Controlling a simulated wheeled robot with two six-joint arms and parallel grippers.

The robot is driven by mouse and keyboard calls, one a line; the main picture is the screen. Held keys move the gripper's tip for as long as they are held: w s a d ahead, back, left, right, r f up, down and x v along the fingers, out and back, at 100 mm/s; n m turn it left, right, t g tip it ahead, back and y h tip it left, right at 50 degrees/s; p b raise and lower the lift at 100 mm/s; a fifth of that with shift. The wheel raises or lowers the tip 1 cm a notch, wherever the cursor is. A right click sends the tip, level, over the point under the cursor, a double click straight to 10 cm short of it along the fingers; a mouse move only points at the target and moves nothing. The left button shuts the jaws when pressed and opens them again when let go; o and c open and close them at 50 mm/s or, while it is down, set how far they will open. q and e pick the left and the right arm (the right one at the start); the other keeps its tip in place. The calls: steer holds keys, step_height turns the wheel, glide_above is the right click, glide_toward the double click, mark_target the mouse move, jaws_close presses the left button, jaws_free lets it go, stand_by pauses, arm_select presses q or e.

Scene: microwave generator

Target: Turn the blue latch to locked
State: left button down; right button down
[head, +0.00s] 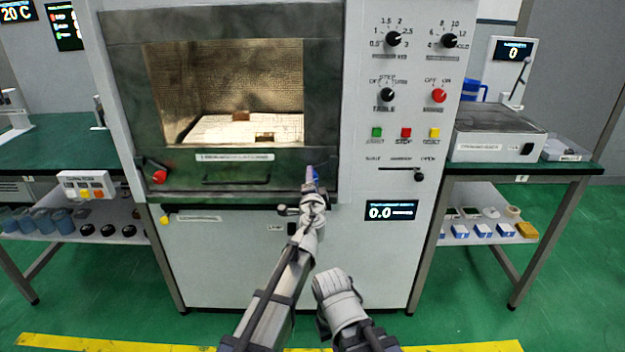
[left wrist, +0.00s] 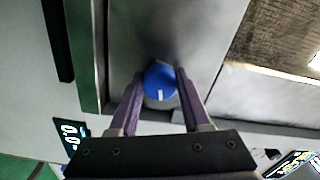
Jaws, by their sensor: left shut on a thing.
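The blue latch (left wrist: 160,78) is a round blue knob with a white mark, on the grey metal front of the oven in the left wrist view. The white mark points toward the bottom of that picture, between the fingers. My left gripper (left wrist: 159,84) has one purple finger on each side of the knob and is shut on it. In the head view my left gripper (head: 312,180) is at the lower right corner of the oven door (head: 120,90), and it mostly hides the latch. My right arm is low and folded near the bottom middle; its fingers do not show.
A red knob (head: 159,176) is at the door's lower left. The control panel (head: 412,110) with dials, buttons and a slider is to the right. Green-topped tables (head: 478,168) stand on both sides. The green floor in front is clear.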

arm_select(q)
steer(key=shift+n, duration=1.1)
steer(key=shift+c, duration=1.8)
jaws_free()
steer(key=shift+s, duration=0.1)
steer(key=s, duration=0.7)
steer(key=shift+s, duration=0.3)
arm_select(e)
steer(key=shift+s+d, duration=0.6)
steer(key=shift+s, duration=0.25)
arm_select(q)
steer(key=shift+a, duration=0.1)
